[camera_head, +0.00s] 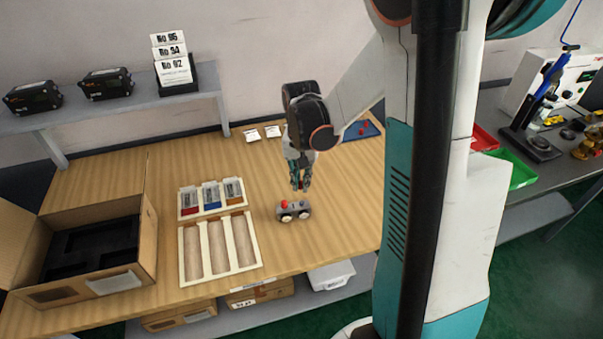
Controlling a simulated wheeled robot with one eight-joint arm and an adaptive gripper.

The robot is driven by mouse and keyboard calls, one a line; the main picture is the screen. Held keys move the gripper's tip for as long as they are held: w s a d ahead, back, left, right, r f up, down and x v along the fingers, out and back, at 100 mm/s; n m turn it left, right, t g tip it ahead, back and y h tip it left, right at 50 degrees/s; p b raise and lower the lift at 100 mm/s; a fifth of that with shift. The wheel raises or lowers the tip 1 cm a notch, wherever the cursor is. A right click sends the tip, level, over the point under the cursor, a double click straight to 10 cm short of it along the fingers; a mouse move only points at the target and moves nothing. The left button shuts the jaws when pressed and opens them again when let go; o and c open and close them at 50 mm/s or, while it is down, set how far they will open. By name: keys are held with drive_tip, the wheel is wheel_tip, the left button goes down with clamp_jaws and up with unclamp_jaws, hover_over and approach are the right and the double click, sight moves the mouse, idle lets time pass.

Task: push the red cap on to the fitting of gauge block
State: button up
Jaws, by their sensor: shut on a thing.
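The gauge block (293,215) is a small grey block with two round pale dials on its front, standing on the wooden table. A red cap (284,204) sits on its top at the left. My gripper (299,187) points down just above and behind the block, apart from it. It is shut on a small red thing, which looks like a red cap, mostly hidden by the fingers. More small red caps (363,128) lie on a blue mat (350,134) at the back right. The block's free fitting is too small to make out.
A pale tray with three long slots (182,257) lies left of the block, with a holder of red, blue and orange boxes (183,203) behind it. An open cardboard box (148,248) stands further left. White cards (252,135) lie at the back. Table right of the block is clear.

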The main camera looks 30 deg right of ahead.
sight(302, 203)
drive_tip(key=shift+f+b, duration=1.85)
drive_tip(key=shift+f, duration=0.85)
drive_tip(key=shift+f+b, duration=0.8)
idle(0.4)
drive_tip(key=o, duration=0.7)
drive_tip(key=shift+r, duration=0.15)
wheel_tip(302, 203, up, 12)
drive_tip(key=shift+f, duration=0.1)
